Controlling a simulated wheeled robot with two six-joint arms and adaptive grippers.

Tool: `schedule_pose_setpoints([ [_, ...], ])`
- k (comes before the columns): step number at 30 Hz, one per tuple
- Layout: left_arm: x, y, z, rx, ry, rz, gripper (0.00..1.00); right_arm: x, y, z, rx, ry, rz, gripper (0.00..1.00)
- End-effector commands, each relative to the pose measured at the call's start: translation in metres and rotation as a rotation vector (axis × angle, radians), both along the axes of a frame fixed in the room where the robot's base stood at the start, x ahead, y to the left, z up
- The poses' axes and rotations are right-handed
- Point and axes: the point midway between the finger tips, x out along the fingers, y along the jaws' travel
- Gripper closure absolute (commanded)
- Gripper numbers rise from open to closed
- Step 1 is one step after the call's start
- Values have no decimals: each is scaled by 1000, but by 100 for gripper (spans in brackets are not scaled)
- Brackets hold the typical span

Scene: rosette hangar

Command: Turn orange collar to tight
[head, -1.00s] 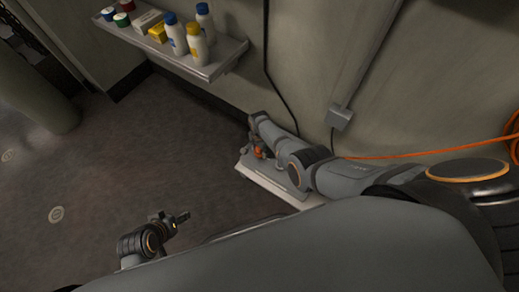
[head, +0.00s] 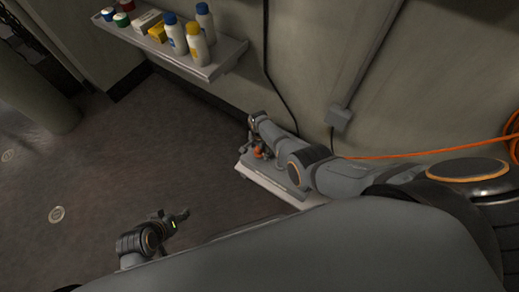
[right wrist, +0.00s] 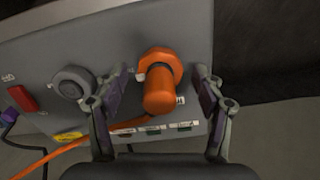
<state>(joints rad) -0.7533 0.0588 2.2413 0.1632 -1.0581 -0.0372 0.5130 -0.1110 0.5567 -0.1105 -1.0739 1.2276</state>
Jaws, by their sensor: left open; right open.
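The orange collar (right wrist: 160,64) sits on the face of a grey panel (right wrist: 110,45) in the right wrist view, with an orange plug body (right wrist: 158,95) standing out from it toward the camera. My right gripper (right wrist: 160,78) is open, one finger on each side of the collar, with gaps visible on both sides. In the head view the collar is a small orange spot (head: 259,152) beside my right gripper (head: 254,140), partly hidden by the arm. My left gripper (head: 182,215) is open and empty above the floor.
A round grey socket (right wrist: 72,83) and a red switch (right wrist: 22,98) sit left of the collar. An orange cable (right wrist: 70,146) runs below. Small labels lie under the collar. A wall shelf (head: 215,65) holds bottles and boxes. The floor at left is mostly clear.

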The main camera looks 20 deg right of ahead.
Motion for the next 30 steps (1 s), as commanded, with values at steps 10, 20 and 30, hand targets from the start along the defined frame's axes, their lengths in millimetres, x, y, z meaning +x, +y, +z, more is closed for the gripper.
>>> schedule_pose_setpoints([
  [10,-3,0,-1,-1,4,0,48,1,1,13,1,-2,2,31],
  [20,-2,0,-1,-1,4,1,48,1,1,76,1,-4,1,31],
  [30,-2,0,-1,-1,4,1,48,0,0,119,0,0,0,31],
])
